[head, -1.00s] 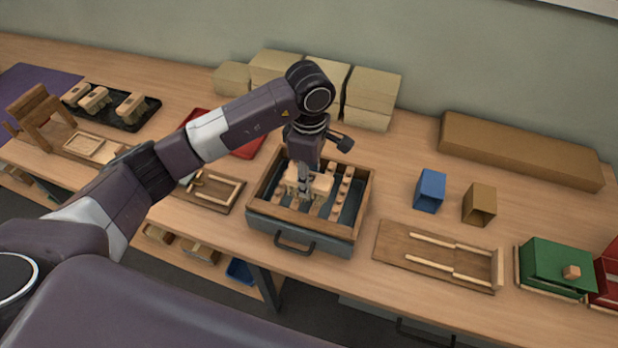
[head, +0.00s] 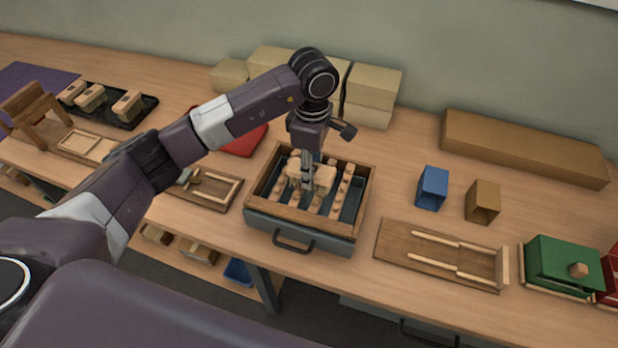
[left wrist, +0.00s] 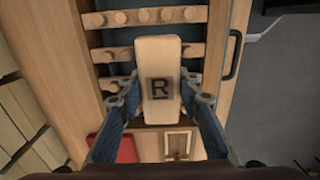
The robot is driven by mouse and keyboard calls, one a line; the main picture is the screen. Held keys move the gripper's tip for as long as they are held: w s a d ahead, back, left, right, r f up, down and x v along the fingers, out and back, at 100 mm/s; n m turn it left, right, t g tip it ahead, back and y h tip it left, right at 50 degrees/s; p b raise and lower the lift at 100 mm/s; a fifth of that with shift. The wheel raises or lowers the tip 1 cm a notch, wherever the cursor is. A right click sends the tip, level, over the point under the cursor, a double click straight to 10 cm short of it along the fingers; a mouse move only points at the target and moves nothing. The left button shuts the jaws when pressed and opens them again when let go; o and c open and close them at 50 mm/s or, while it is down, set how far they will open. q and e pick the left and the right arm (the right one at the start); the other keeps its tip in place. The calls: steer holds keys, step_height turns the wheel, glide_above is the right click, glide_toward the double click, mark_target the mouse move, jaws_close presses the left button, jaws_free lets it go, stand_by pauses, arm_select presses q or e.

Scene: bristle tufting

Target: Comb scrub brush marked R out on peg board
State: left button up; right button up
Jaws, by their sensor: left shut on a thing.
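The scrub brush marked R (left wrist: 158,65) is a pale wooden block with a dark R on top, seen close in the left wrist view. It also shows in the head view (head: 323,177). My left gripper (head: 307,184) is shut on it, with a blue-padded finger on each side in the left wrist view. The brush is over the peg board (left wrist: 196,15), whose rows of round pegs (head: 343,190) sit inside a wooden-rimmed tray. The brush's underside is hidden, so I cannot tell whether it touches the pegs. My right gripper is not in view.
A black tray (head: 145,112) with several brushes stands at the left. A red piece (head: 247,141) lies behind the peg board. Blue (head: 432,188) and brown (head: 482,202) boxes and a railed board (head: 395,262) are to the right. Pale blocks (head: 372,88) line the wall.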

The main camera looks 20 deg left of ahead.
arm_select(q)
steer(key=shift+w+d+b, duration=0.1)
steer(key=shift+w+b, duration=0.4)
steer(key=shift+w, duration=0.45)
steer(key=shift+s+b, duration=0.85)
steer(key=shift+s, duration=1.15)
